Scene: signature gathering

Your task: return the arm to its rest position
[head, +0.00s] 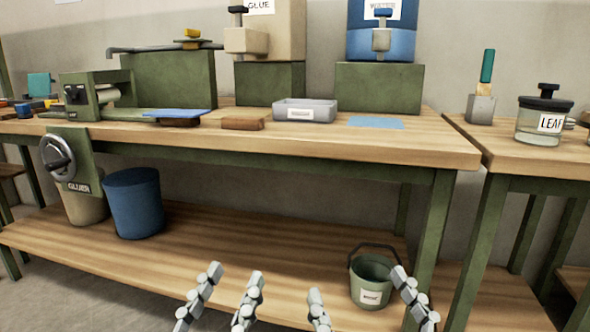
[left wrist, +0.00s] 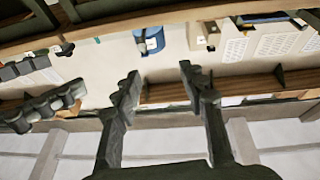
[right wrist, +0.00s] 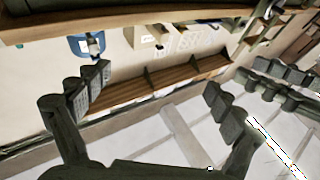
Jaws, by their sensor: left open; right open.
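My left gripper (head: 226,298) is at the bottom of the head view, its two fingers apart and nothing between them. My right gripper (head: 360,300) is to the right of it, also open and empty. Both are below the tabletop, in front of the lower shelf. In the left wrist view the left gripper (left wrist: 158,80) has spread fingers with only the room behind them. In the right wrist view the right gripper (right wrist: 155,92) is spread and empty. Parts of the other gripper show at the side of each wrist view.
The workbench (head: 400,145) carries a grey tray (head: 304,110), a gluer machine (head: 88,95) and dispensers. A green bucket (head: 371,283) stands on the lower shelf (head: 250,250), close to my right gripper in the picture. A blue bin (head: 134,203) stands at left. A second table (head: 530,160) holds a jar (head: 542,122).

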